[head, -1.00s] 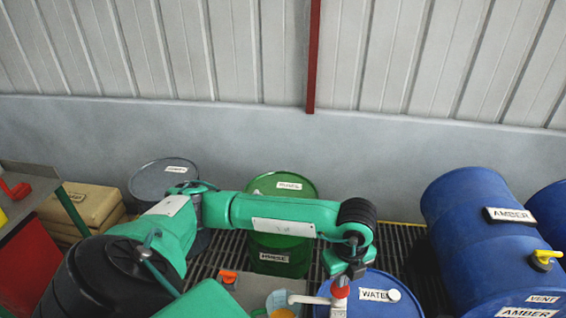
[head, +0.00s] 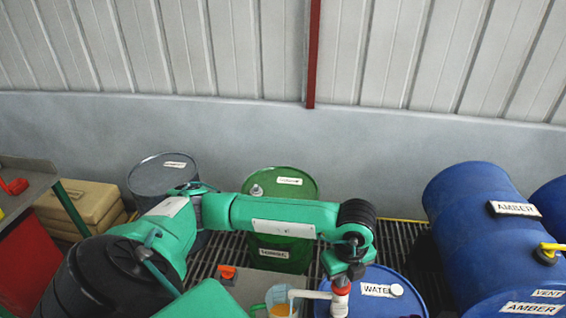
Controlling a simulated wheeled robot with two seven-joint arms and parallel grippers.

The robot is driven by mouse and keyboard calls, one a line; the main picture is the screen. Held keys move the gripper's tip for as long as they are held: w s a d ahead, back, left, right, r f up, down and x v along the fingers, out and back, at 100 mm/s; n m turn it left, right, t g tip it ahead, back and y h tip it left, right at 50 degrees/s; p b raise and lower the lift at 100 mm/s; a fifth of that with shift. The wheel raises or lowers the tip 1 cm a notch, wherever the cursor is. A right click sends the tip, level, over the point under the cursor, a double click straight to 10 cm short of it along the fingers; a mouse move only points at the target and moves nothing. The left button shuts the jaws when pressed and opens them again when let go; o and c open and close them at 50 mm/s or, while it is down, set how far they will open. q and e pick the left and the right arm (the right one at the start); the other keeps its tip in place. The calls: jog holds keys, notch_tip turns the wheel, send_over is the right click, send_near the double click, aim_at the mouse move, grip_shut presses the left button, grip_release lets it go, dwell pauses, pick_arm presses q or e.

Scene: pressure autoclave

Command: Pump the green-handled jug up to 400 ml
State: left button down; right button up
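The jug (head: 277,295) is pale blue and clear-walled, at the bottom edge of the head view, with some orange liquid low in it. Its handle side is partly cut off; its markings cannot be read. A white pump spout (head: 309,294) reaches left from a pump with a red collar (head: 341,289) on the blue WATER drum (head: 388,310), and ends at the jug's mouth. My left gripper (head: 343,277) points down right at the top of the pump. Its fingers are small and dark, so its grip cannot be made out. My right gripper is out of view.
A green drum (head: 283,222) and a grey drum (head: 150,181) stand behind my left arm. Blue AMBER drums (head: 465,230) lie at the right, with a yellow-handled tap (head: 551,247). Tan cases (head: 92,205) and a red cabinet (head: 32,262) are at the left.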

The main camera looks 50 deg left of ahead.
pick_arm(q)
jog(key=shift+f+b, duration=0.45)
jog(key=shift+f, duration=0.25)
jog(key=shift+r+p, duration=0.35)
jog(key=shift+r, duration=0.1)
jog(key=shift+r+p, duration=1.1)
jog(key=shift+r, duration=0.8)
jog(key=shift+f, duration=0.1)
